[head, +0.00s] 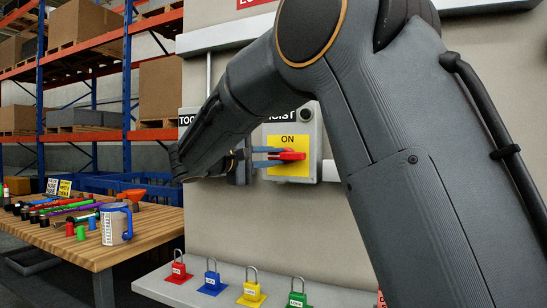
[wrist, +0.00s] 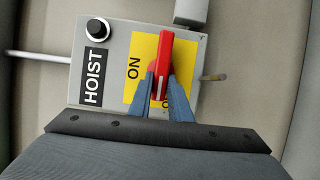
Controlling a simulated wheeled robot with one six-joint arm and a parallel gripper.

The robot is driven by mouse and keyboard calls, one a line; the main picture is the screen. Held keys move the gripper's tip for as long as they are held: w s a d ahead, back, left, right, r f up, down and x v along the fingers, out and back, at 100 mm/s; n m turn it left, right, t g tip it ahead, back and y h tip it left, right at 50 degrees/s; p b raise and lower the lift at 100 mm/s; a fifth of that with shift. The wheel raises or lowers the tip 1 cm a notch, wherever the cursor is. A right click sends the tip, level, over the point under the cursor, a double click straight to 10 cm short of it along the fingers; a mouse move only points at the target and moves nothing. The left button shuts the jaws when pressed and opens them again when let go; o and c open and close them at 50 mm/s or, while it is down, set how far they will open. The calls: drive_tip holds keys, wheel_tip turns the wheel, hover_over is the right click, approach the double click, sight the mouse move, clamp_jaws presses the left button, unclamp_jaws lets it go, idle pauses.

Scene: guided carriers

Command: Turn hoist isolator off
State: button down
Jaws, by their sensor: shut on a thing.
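The hoist isolator is a grey box (head: 309,131) with a yellow plate (head: 286,143) marked ON and a red handle (head: 291,155). In the head view the handle lies level, pointing left toward my gripper (head: 268,157). In the wrist view the box (wrist: 190,105) carries a HOIST label (wrist: 95,75), a black knob (wrist: 98,31) and the red handle (wrist: 166,55). My gripper (wrist: 162,88) is shut on the handle, with a blue finger on each side of it. The second word on the plate is partly hidden by a finger.
A shelf below the panel holds padlocks: red (head: 179,269), blue (head: 212,279), yellow (head: 252,291) and green (head: 297,298). A wooden table (head: 100,257) at left bears a mug (head: 115,225) and several small items. Racks with boxes stand behind. My arm covers much of the panel.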

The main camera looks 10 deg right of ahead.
drive_tip(key=c, duration=1.6)
unclamp_jaws()
drive_tip(key=shift+c, duration=0.2)
drive_tip(key=shift+a, duration=0.1)
drive_tip(key=b+v, duration=0.1)
drive_tip(key=v, duration=0.6)
drive_tip(key=shift+a, duration=0.3)
drive_tip(key=shift+s, duration=0.15)
